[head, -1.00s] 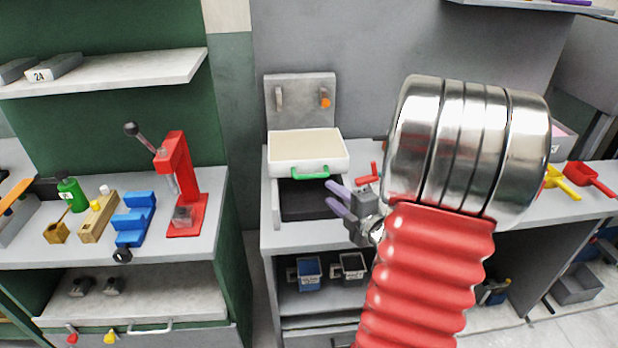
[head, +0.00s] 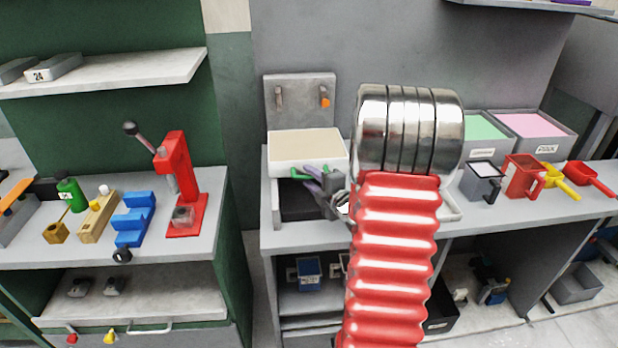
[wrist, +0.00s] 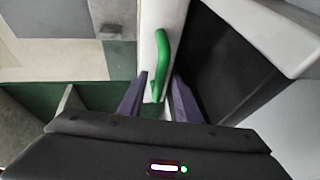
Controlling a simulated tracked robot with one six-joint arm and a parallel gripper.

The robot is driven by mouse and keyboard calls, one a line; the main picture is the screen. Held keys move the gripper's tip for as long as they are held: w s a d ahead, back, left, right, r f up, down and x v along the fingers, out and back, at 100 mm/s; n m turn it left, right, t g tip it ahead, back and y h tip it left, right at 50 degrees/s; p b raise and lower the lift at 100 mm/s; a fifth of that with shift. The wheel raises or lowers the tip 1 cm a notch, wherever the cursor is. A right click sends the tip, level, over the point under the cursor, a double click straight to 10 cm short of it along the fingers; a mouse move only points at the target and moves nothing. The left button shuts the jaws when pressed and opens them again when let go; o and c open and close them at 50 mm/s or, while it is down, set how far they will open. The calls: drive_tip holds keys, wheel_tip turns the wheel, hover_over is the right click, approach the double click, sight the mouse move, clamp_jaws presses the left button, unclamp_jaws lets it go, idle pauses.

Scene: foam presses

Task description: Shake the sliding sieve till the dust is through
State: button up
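The sliding sieve (head: 285,166) is a white box with a cream-coloured layer (head: 305,142) in it, at the back of its stand on the middle bench. Its green handle (head: 310,175) is on the front side; the handle also shows upright in the wrist view (wrist: 163,55). My gripper (head: 308,180) is in front of the sieve, at the handle. In the wrist view its two purple fingers (wrist: 159,88) stand apart, with the lower end of the handle between them. I see no clear grip on it. The dark bin (head: 293,203) lies below the sieve.
A grey back plate with an orange knob (head: 325,103) stands behind the sieve. To the right are green (head: 484,128) and pink (head: 537,125) bins, a red jug (head: 523,172) and scoops. A red press (head: 180,180) stands on the left bench. A gap separates the benches.

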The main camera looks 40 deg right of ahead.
drive_tip(key=shift+w+f, duration=0.1)
drive_tip(key=shift+w, duration=0.45)
drive_tip(key=shift+s+d, duration=0.1)
clamp_jaws()
drive_tip(key=shift+f, duration=0.1)
